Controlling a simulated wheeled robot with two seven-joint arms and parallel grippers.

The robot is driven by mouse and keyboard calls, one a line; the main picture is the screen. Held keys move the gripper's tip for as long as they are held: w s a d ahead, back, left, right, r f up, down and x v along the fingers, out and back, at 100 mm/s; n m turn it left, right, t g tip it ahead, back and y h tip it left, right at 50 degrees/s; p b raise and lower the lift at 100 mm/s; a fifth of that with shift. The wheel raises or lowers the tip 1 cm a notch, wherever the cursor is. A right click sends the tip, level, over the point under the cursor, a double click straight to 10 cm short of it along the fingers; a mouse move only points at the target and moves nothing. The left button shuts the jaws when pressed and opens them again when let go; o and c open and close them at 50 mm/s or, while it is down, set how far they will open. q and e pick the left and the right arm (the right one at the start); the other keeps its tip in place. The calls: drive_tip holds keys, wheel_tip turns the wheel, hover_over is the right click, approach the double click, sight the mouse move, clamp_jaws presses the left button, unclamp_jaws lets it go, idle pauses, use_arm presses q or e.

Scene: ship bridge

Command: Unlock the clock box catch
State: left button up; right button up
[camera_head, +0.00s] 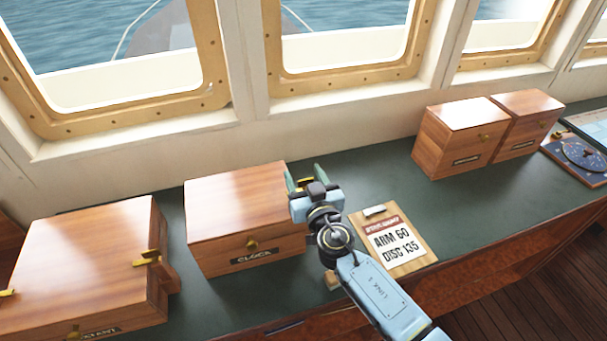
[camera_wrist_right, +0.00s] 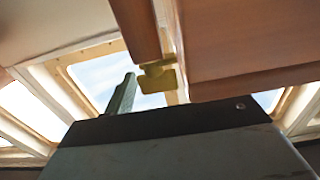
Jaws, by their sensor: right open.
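The clock box (camera_head: 235,205) is a reddish wooden box with a brass knob and a dark label on its front, standing on the green counter. My right gripper (camera_head: 303,182) is at the box's right side, open, its greenish fingers pointing away from the head camera. A small brass catch (camera_wrist_right: 158,79) shows in the right wrist view beside the wooden box side (camera_wrist_right: 235,45). One finger (camera_wrist_right: 122,95) stands just left of the catch, apart from it in the picture; the other finger is hidden. I cannot tell whether either finger touches it. My left gripper is out of view.
A larger wooden box (camera_head: 85,260) with brass catches stands at left. Two wooden boxes (camera_head: 460,135) (camera_head: 525,122) and a blue dial instrument (camera_head: 578,157) stand farther right. Windows rise behind the counter (camera_head: 365,165).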

drive_tip(key=shift+w+a, duration=0.1)
drive_tip(key=shift+w, duration=0.35)
drive_tip(key=c, duration=1)
